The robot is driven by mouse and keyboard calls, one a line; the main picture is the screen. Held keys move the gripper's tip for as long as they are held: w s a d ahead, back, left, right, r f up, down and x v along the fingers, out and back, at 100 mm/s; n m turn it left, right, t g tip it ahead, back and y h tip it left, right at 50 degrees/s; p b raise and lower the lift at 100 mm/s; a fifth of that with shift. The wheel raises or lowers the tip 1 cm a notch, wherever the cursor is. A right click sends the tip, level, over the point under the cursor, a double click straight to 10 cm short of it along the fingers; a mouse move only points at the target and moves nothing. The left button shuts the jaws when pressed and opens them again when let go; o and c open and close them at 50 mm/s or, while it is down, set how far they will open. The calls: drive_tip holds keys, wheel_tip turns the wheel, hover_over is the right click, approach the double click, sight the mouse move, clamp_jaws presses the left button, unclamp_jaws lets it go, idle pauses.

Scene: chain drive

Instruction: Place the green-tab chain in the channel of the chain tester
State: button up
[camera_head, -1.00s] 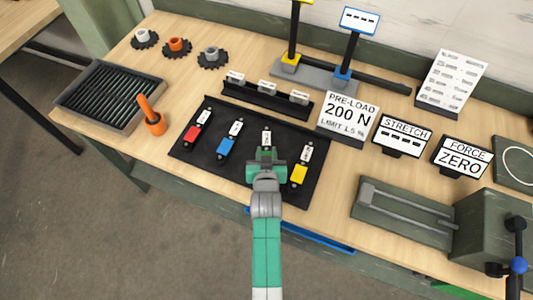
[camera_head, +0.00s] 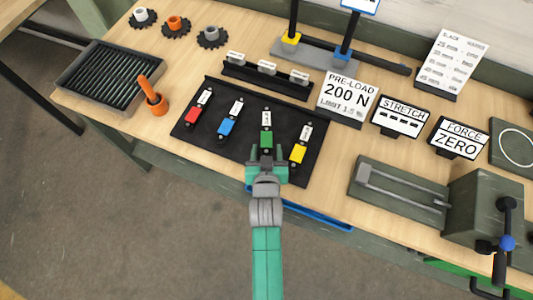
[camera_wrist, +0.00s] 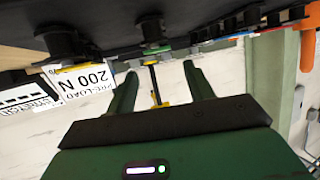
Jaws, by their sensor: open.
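The green-tab chain (camera_head: 266,137) lies on the black mat (camera_head: 229,157), between the blue-tab chain (camera_head: 230,118) and the yellow-tab chain (camera_head: 301,146). Its green tab faces the front edge. My gripper (camera_head: 266,156) is open, right at the front of the green tab; whether it touches the tab I cannot tell. In the wrist view my two fingers (camera_wrist: 160,92) are spread with a gap between them. The chain tester (camera_head: 480,215) stands at the front right, with its channel (camera_head: 405,198) running left from the grey block. The channel is empty.
The red-tab chain (camera_head: 199,107) lies at the mat's left. Signs (camera_head: 348,98) stand behind the mat. An orange-handled tool (camera_head: 152,97) and a ribbed tray (camera_head: 110,76) are at the left. Bare wood lies between mat and tester.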

drive_tip(key=v, duration=0.3)
drive_tip(key=shift+s+r, duration=0.1)
drive_tip(key=shift+s, duration=0.2)
drive_tip(key=w+r+t, duration=0.2)
drive_tip(key=w+r, duration=0.1)
drive_tip(key=r, duration=1.1)
drive_tip(key=w+r+t, duration=0.2)
drive_tip(key=r+t, duration=0.1)
drive_tip(key=r, duration=1)
drive_tip(key=s+r+t, duration=0.1)
drive_tip(key=s+r, duration=0.1)
drive_tip(key=r, duration=0.7)
drive_tip(key=s+a+r+t, duration=0.1)
drive_tip(key=s+r+t, duration=0.1)
drive_tip(key=r, duration=0.8)
drive_tip(key=shift+s, duration=0.3)
drive_tip(key=shift+o, duration=0.4)
drive_tip(key=s+r+t, duration=0.3)
drive_tip(key=s+r, duration=0.7)
drive_tip(key=r, duration=0.4)
drive_tip(key=shift+a+n+t+y, duration=0.3)
drive_tip(key=shift+a+n+y, duration=0.05)
drive_tip(key=shift+n+y, duration=0.05)
